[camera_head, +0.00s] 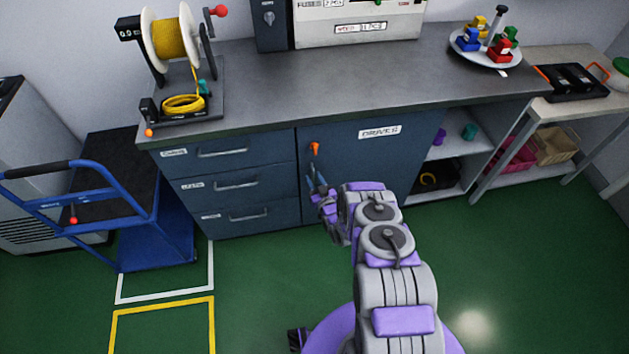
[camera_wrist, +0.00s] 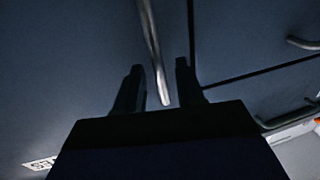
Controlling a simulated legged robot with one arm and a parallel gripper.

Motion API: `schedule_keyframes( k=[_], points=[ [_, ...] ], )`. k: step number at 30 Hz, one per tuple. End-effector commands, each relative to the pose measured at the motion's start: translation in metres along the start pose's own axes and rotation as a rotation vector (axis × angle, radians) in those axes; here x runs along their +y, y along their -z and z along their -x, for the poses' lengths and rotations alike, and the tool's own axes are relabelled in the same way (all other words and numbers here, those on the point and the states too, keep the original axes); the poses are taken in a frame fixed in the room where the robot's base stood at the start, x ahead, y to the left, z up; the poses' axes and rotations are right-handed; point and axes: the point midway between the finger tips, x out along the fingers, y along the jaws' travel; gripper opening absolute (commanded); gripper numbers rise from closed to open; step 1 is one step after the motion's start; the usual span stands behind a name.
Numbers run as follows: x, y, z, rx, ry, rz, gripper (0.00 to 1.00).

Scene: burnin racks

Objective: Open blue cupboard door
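The blue cupboard door (camera_head: 360,165), labelled at its top, is in the middle of the bench front and looks closed. An orange piece (camera_head: 315,148) shows near its upper left. My gripper (camera_head: 318,182) is at the door's left side, just below the orange piece. In the wrist view, a light metal bar handle (camera_wrist: 151,40) runs between the two dark fingers of my gripper (camera_wrist: 160,68). The fingers are apart, with visible space between them and the bar. In the head view, my gripper mostly hides the handle.
Several blue drawers (camera_head: 235,185) with bar handles are left of the door. Open shelves (camera_head: 455,145) are to its right. A blue trolley (camera_head: 160,220) stands at the left. Green floor (camera_head: 265,270) in front of the bench is clear.

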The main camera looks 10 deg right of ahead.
Motion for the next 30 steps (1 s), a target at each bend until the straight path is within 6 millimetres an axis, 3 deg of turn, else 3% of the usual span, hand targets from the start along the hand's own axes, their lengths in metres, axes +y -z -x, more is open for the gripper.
schedule_keyframes(
  k=[2,13,30],
  points=[
    [0.0,-0.0001,0.0002,0.0,0.0,0.0,0.36],
    [-0.0001,-0.0001,0.0003,0.0,0.0,0.0,0.01],
    [0.0,-0.0002,0.0013,-0.001,0.001,0.0,0.0]
  ],
)
